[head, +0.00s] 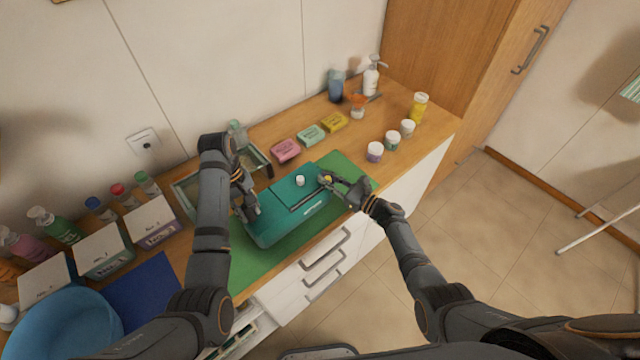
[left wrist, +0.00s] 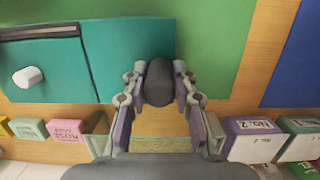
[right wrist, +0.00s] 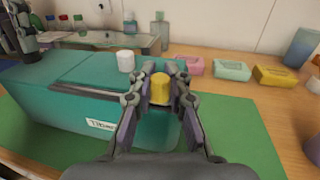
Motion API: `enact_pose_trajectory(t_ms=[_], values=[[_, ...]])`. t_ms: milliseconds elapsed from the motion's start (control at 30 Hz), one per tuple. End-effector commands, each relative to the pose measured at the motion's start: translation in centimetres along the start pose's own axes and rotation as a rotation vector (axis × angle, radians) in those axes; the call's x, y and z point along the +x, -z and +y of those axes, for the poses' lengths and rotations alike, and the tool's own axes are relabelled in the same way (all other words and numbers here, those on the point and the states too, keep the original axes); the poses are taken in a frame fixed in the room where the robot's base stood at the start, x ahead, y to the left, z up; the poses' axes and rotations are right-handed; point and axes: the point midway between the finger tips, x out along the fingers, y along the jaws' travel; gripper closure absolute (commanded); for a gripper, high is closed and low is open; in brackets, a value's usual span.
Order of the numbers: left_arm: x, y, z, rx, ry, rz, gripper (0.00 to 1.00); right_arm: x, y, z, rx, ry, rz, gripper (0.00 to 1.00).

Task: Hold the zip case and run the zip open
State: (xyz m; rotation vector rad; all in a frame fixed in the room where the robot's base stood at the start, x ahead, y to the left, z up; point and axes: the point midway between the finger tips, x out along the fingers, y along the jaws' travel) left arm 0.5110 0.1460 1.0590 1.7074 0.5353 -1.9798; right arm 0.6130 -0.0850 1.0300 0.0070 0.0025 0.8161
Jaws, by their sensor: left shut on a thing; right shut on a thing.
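The teal zip case (head: 266,229) lies on a green mat (head: 244,256) on the wooden counter, with a white knob (head: 299,181) on top. My left gripper (head: 250,208) is at the case's left end, shut on a dark rounded tab (left wrist: 158,82) that sticks out from it. My right gripper (head: 333,181) is at the right end, shut on a yellow zip pull (right wrist: 160,88). A dark strip (left wrist: 40,31) runs along part of the case top. I cannot tell how much of the zip is open.
Pink, mint and yellow boxes (head: 285,150) stand behind the case, with several white-lidded jars (head: 374,152) to the right. A glass tray (head: 187,190) is behind my left gripper. Labelled boxes (head: 151,222) and a blue bowl (head: 68,325) fill the left.

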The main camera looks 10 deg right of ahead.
Motion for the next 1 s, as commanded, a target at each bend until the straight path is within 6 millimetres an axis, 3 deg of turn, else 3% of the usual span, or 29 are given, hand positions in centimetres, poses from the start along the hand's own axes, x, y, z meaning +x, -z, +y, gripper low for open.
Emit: enact_pose_trajectory(t_ms=[167, 200, 400, 733, 867, 1000], values=[[-0.1, 0.1, -0.1, -0.003, 0.001, 0.004, 1.0, -0.1, 0.2, 0.1, 0.001, 0.0, 0.005, 1.0], [-0.1, 0.1, -0.1, -0.003, 0.001, 0.004, 1.0, -0.1, 0.2, 0.1, 0.001, 0.0, 0.005, 0.82], [-0.1, 0.1, 0.0, -0.003, 0.0, 0.003, 1.0, -0.1, 0.2, 0.1, 0.001, -0.001, 0.003, 0.57], [0.0, 0.0, 0.0, -0.001, 0.0, 0.002, 1.0, -0.5, 0.2, 0.1, 0.0, 0.0, 0.003, 0.57], [0.0, 0.0, 0.0, -0.001, -0.001, 0.002, 1.0, -2.8, 0.3, 0.1, -0.002, 0.0, 0.005, 0.57], [0.0, 0.0, 0.0, -0.001, 0.0, 0.001, 1.0, -6.3, 0.3, 0.2, -0.002, -0.002, 0.006, 0.57]])
